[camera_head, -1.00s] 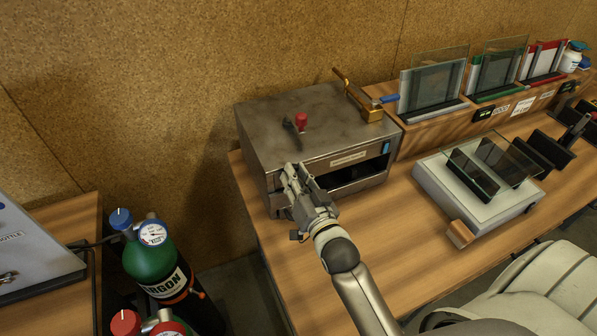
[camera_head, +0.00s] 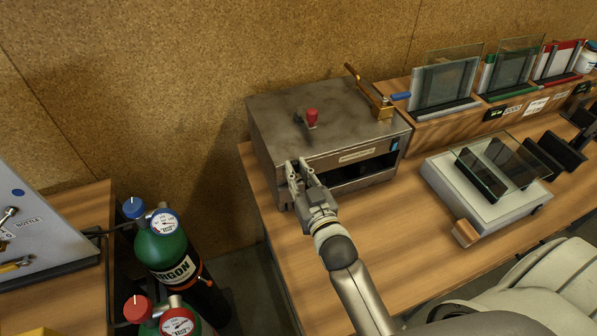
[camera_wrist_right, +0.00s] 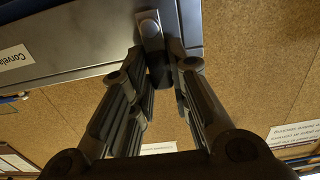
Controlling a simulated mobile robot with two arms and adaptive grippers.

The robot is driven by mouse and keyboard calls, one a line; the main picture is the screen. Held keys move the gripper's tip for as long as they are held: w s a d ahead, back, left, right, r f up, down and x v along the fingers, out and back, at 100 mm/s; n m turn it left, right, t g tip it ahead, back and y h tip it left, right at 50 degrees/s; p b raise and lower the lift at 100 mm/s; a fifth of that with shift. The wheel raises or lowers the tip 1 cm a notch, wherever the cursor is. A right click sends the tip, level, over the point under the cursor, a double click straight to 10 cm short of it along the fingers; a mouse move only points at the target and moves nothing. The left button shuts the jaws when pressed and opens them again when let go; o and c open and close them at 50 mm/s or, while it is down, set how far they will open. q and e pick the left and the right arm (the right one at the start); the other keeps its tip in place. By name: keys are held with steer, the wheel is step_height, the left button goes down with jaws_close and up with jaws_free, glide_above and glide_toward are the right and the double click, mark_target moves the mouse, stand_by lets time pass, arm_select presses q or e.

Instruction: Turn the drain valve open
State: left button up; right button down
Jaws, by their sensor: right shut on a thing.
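The metal box (camera_head: 330,115) stands on the wooden bench. My right gripper (camera_head: 298,172) is at the left end of its front face. In the right wrist view its two fingers (camera_wrist_right: 158,75) close in on a small dark part with a grey plate (camera_wrist_right: 151,30), at the box's metal edge. I take this part for the drain valve handle (camera_wrist_right: 158,72); the fingers hide much of it, and in the head view the gripper covers it. How far it is turned cannot be told. My left gripper is out of view.
A red knob (camera_head: 311,117) and a brass fitting (camera_head: 383,108) are on top of the box. A scale-like white device with glass plates (camera_head: 478,208) stands to the right. Gas bottles (camera_head: 165,250) stand at lower left. Glass panels (camera_head: 445,85) line the back shelf.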

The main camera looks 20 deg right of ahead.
steer(key=c, duration=1.6)
jaws_free()
steer(key=shift+c, duration=0.2)
steer(key=s, duration=1.2)
steer(key=shift+a, duration=0.4)
